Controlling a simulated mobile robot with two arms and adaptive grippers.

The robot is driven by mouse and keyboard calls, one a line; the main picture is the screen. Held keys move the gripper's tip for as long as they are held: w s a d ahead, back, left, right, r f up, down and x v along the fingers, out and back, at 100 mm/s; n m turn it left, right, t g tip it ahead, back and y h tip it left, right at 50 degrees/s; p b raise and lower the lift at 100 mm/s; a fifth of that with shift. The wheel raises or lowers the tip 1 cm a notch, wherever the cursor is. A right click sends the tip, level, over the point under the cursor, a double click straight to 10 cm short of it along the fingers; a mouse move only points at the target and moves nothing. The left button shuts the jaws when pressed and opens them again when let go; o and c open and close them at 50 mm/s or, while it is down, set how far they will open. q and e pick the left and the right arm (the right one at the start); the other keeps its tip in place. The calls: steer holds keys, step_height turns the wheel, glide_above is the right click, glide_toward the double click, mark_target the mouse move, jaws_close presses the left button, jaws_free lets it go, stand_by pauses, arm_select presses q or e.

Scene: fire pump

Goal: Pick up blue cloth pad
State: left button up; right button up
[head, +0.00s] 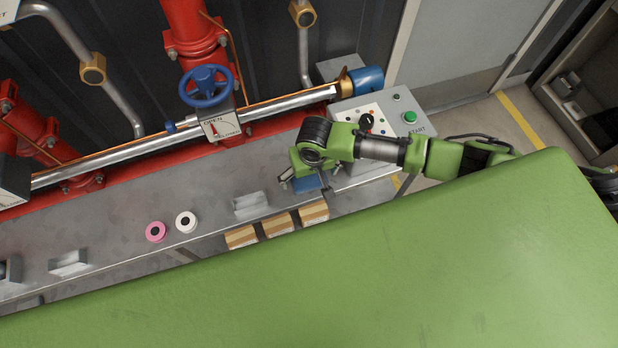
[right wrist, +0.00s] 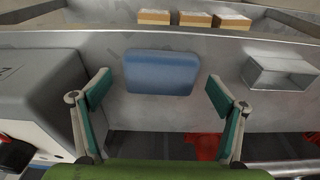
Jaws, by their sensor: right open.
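The blue cloth pad (head: 309,184) lies on the grey bench, partly hidden under my right gripper in the head view. In the right wrist view the pad (right wrist: 161,73) lies flat between and just beyond the fingertips. My right gripper (head: 296,180) is open and empty; in the right wrist view its two fingers (right wrist: 160,93) stand wide on either side of the pad, apart from it. My left gripper is not in view.
A grey control box (head: 385,115) stands right of the pad. A grey metal block (head: 250,204) lies left of it. Several cardboard boxes (head: 277,224) sit at the bench's front. Pink (head: 156,232) and white (head: 186,222) rolls stand further left. Red pipes and a blue valve wheel (head: 206,86) are behind.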

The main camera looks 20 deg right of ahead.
steer(key=shift+w+f, duration=0.1)
steer(key=shift+f, duration=0.2)
steer(key=c, duration=1.1)
steer(key=shift+r, duration=0.1)
step_height(320, 180, up, 3)
steer(key=s+a+r, duration=0.8)
steer(key=a+r, duration=0.1)
steer(key=a, duration=0.2)
steer(key=shift+s+r, duration=0.35)
steer(key=shift+r, duration=0.05)
steer(key=shift+o, duration=0.2)
steer(key=shift+d, duration=0.1)
